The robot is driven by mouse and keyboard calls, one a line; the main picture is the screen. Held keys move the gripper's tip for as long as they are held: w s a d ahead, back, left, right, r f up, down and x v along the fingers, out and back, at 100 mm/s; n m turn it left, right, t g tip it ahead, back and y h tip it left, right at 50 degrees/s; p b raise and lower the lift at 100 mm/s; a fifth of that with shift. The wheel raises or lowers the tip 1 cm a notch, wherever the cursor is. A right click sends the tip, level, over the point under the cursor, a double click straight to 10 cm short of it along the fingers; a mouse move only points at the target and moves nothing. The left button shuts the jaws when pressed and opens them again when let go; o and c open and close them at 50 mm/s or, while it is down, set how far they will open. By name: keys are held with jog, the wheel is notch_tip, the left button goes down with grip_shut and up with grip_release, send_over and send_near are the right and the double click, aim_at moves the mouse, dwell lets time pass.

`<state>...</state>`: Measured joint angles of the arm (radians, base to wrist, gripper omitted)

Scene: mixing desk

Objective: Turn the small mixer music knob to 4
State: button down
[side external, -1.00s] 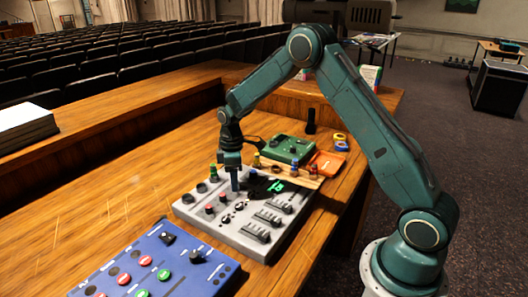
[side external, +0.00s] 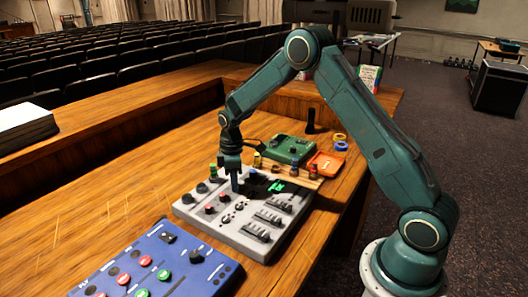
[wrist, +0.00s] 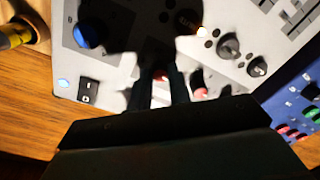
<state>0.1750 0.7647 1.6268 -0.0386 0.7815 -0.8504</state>
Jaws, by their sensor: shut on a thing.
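In the wrist view my fingers (wrist: 160,88) are shut on a small knob with a reddish cap (wrist: 160,76). Most of that knob is hidden by the fingers. Another red knob (wrist: 199,92) is just right of them. The knob's pointer and scale numbers cannot be read.
A blue panel (side external: 155,265) with red and green buttons lies in front. Behind the mixer are a wooden strip with several coloured pegs (side external: 314,171), a green box (side external: 290,149) and an orange tray (side external: 326,163).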

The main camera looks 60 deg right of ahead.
jog(key=shift+m, duration=0.3)
jog(key=m, duration=1.1)
jog(key=shift+d, duration=0.1)
dwell(0.4)
jog(key=c, duration=1.3)
grip_release()
jog(key=shift+r, duration=0.15)
notch_tip(320, 180, up, 14)
jog(key=shift+s+d+f, duration=0.15)
jog(key=shift+d+f, duration=0.1)
